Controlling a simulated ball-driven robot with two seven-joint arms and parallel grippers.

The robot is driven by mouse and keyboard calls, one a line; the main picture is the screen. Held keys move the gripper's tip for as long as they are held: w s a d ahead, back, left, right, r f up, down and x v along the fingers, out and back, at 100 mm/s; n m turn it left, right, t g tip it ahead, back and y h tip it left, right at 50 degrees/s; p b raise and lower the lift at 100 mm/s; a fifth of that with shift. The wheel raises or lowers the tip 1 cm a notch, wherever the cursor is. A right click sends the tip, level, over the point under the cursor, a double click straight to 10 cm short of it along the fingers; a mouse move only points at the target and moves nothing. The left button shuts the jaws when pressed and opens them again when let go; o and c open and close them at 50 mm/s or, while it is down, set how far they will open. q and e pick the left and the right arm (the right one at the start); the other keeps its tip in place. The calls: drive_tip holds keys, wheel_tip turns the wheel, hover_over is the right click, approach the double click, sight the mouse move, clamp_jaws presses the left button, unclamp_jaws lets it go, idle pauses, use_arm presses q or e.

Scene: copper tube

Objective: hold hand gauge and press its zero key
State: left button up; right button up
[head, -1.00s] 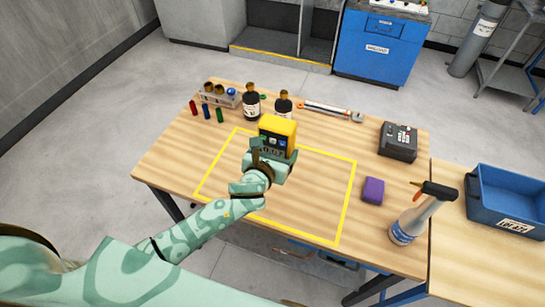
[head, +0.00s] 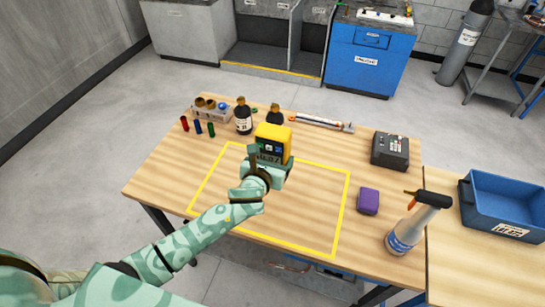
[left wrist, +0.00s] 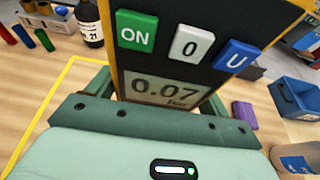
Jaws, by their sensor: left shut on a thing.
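The hand gauge (head: 273,142) is a yellow block with a dark face, held above the table in the head view. My left gripper (head: 268,168) is shut on its lower part. In the left wrist view the gauge face (left wrist: 145,60) shows a green ON key (left wrist: 136,30), a white 0 key (left wrist: 191,45) and a blue U key (left wrist: 237,56). Its display (left wrist: 163,88) below reads 0.07. The gripper's jaw shows in the left wrist view (left wrist: 150,118) across the gauge's lower end. My right gripper is in neither view.
A yellow taped rectangle (head: 344,205) marks the wooden table. Bottles (head: 243,118), a vial rack (head: 212,114) and a torque-wrench-like tool (head: 318,123) lie at the back. A dark box (head: 390,150), purple block (head: 368,200), spray bottle (head: 407,232) and blue bin (head: 507,207) stand right.

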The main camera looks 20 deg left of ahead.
use_arm(q)
drive_tip(key=shift+f+b, duration=4.35)
drive_tip(key=shift+f, duration=1.7)
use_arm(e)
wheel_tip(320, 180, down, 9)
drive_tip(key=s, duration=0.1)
use_arm(q)
drive_tip(key=shift+s+f, duration=0.1)
drive_tip(key=shift+f, duration=0.1)
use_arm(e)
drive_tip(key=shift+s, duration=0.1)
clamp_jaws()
use_arm(q)
drive_tip(key=shift+s+f, duration=0.1)
